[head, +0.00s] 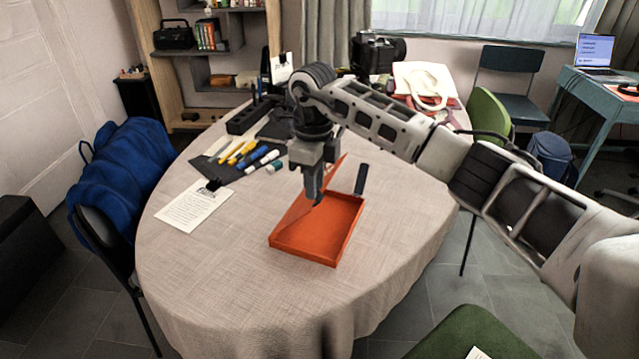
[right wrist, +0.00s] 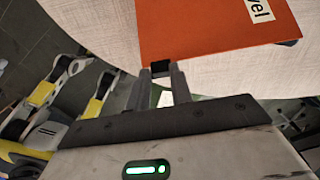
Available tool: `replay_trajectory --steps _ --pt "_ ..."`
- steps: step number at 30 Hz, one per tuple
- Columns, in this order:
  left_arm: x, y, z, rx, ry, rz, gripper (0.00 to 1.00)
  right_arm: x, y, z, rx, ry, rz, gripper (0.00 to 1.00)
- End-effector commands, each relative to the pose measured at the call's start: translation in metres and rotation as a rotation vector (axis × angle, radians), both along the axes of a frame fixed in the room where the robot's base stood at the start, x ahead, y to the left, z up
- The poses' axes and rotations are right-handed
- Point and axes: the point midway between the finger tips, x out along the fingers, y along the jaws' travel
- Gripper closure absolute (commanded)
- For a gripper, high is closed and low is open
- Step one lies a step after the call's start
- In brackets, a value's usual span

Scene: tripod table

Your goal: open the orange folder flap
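The orange folder (head: 318,238) lies on the round table as a shallow, tray-like box. Its orange flap (head: 297,212) stands tilted up along the left and back side, with the inside visible. In the right wrist view the flap (right wrist: 205,30) shows as a flat orange panel with a partly cut-off white label. A small black tab (right wrist: 160,68) sits at its edge. My right gripper (head: 315,197) points down at the raised flap edge. In the right wrist view its fingers (right wrist: 162,76) are on both sides of the tab and appear closed on it. My left gripper is not in view.
The cloth-covered table (head: 220,280) has bare room in front and left of the folder. A paper sheet (head: 193,207), several markers (head: 240,152) and a dark bar (head: 361,178) lie around it. A tote bag (head: 425,85) stands at the back right; chairs surround the table.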

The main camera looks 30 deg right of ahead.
Motion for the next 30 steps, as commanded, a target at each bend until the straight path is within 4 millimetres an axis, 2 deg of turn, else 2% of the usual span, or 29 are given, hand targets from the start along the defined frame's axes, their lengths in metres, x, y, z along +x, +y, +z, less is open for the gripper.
replay_trajectory --steps 30 --pt "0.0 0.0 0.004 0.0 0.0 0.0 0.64 0.024 0.022 0.018 0.003 -0.002 0.001 0.83"
